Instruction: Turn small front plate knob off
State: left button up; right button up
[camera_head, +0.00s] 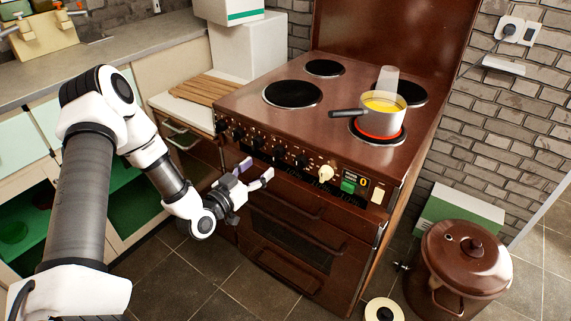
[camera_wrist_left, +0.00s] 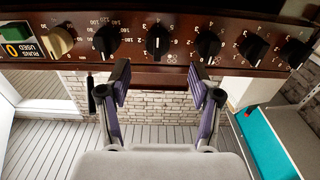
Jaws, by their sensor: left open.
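The brown stove's front panel carries a row of black knobs and one cream knob (camera_head: 326,173). My left gripper (camera_head: 256,169) is open and empty, just in front of the panel. In the left wrist view its two fingers (camera_wrist_left: 158,82) stand apart, with a black knob (camera_wrist_left: 157,40) centred beyond the gap between them. That knob's white mark is about upright in that view. Neither finger appears to touch it. The front right plate (camera_head: 377,130) glows red under a pot (camera_head: 383,112) with yellow contents. I cannot tell which knob belongs to which plate. My right gripper is out of view.
Oven handles (camera_head: 290,208) project below the panel. A brown lidded pot (camera_head: 465,260) stands on the floor at right. A counter with cabinets (camera_head: 90,65) lies at left. Other black knobs (camera_wrist_left: 107,40) (camera_wrist_left: 208,43) sit close on both sides of the centred one.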

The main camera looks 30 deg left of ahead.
aim_at(274, 156)
pick_arm(q)
jog(key=w, duration=0.4)
jog(key=w+d, duration=0.1)
jog(key=w, duration=0.1)
jog(key=shift+r+b, duration=0.15)
jog(key=shift+b, duration=0.15)
jog(key=shift+w+a, duration=0.1)
jog(key=shift+w, duration=0.45)
jog(key=c, duration=1.2)
